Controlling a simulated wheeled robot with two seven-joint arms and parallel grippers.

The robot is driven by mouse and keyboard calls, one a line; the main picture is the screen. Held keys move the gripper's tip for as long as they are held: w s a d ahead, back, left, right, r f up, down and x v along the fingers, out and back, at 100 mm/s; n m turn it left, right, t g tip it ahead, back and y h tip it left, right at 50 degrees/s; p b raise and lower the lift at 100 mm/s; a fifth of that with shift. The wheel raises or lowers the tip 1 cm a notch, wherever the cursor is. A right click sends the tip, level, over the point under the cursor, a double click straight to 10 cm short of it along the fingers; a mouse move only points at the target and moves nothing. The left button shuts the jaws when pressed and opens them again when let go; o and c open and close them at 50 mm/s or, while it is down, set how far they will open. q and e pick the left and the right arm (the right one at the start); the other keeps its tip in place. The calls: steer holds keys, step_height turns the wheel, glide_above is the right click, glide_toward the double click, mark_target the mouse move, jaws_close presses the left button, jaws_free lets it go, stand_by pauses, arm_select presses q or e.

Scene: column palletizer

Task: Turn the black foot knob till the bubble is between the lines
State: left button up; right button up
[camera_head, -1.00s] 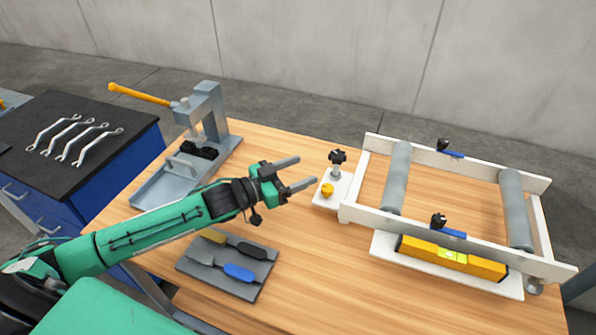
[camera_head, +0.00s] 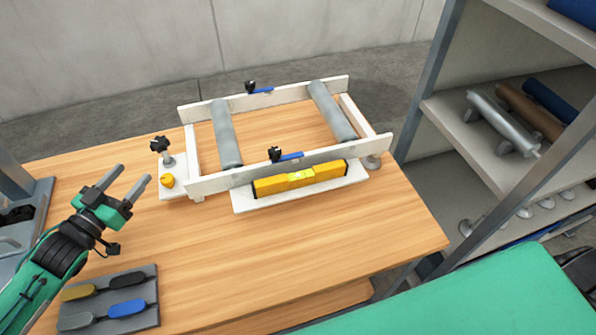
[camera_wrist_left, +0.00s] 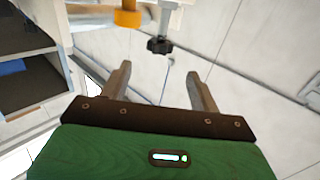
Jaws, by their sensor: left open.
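The black foot knob (camera_head: 159,146) stands on a threaded post at the left corner of the white roller frame (camera_head: 290,159). It also shows in the left wrist view (camera_wrist_left: 159,45), beyond the fingertips. The yellow spirit level (camera_head: 300,178) lies on a white ledge along the frame's front. Its vial is yellow-green; the bubble is too small to place against the lines. My left gripper (camera_head: 124,182) is open and empty, to the left of the knob and a little nearer to me, apart from it. Its two fingers also show in the left wrist view (camera_wrist_left: 158,82). My right gripper is not in view.
An orange knob (camera_head: 167,181) sits just in front of the black knob. A grey tool tray (camera_head: 148,318) lies at the front left of the table. Two blue-handled clamps and rollers are on the frame. A shelf rack (camera_head: 478,160) stands at the right. The table's front middle is clear.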

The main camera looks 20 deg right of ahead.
mark_target(155, 152)
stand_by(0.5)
arm_select(q)
steer(key=p+x, duration=0.2)
steer(key=x, duration=0.3)
steer(key=p+x, duration=0.1)
steer(key=x, duration=0.5)
steer(key=shift+w+d+f+p, duration=0.2)
steer(key=shift+w+f+p, duration=0.05)
steer(key=shift+p, duration=0.1)
steer(key=shift+c, duration=0.3)
steer(key=c, duration=0.9)
steer(key=shift+d, duration=0.1)
